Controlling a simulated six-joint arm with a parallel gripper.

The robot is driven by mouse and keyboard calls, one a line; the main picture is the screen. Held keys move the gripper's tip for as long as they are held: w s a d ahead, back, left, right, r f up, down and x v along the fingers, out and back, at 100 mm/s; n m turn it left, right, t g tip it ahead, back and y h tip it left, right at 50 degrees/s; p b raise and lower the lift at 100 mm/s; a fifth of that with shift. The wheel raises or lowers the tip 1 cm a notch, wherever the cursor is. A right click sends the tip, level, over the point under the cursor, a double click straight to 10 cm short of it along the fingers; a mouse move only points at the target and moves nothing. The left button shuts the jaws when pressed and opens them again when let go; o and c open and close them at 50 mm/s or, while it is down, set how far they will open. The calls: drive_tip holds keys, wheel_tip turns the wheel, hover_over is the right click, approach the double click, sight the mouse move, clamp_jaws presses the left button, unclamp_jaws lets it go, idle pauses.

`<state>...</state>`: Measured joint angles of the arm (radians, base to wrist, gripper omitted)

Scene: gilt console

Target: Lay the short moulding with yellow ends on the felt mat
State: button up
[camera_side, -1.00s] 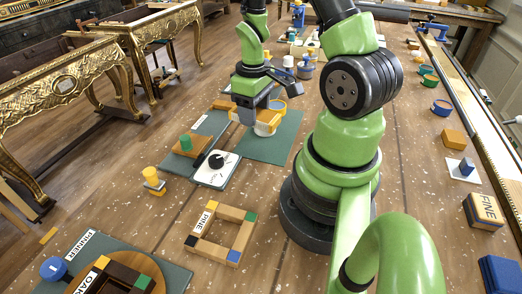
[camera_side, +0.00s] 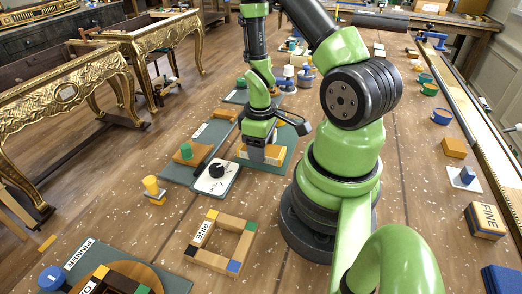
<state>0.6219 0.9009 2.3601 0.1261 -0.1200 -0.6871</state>
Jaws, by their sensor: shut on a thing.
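My gripper (camera_side: 262,146) points down over the dark green felt mat (camera_side: 270,168), its jaws shut. A pale wooden piece with yellow-orange parts (camera_side: 262,157) shows at and just below the jaws, lying crosswise over the mat. I take it to be the short moulding with yellow ends, but it is small and partly hidden by the fingers. I cannot tell whether it touches the mat.
A grey-white panel with a black knob (camera_side: 217,172) and a board with a green knob (camera_side: 187,153) lie left of the mat. A pine frame (camera_side: 236,223) lies in front. A yellow-topped peg (camera_side: 152,187) stands further left.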

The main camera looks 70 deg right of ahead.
drive_tip(key=shift+f, duration=0.75)
drive_tip(key=shift+f, duration=0.1)
drive_tip(key=o, duration=1)
drive_tip(key=w+a+r+m+t, duration=0.1)
drive_tip(key=a+r+t, duration=0.15)
drive_tip(key=r, duration=0.85)
drive_tip(key=w+a+r+m+t, duration=0.1)
drive_tip(key=a+r, duration=0.3)
drive_tip(key=r, duration=0.8)
drive_tip(key=s+a+r+m+t+y, duration=0.2)
drive_tip(key=s+a+r+t, duration=0.2)
drive_tip(key=a+r, duration=0.3)
drive_tip(key=shift+s+a+r, duration=0.35)
drive_tip(key=shift+s+a, duration=0.15)
drive_tip(key=shift+a, duration=0.45)
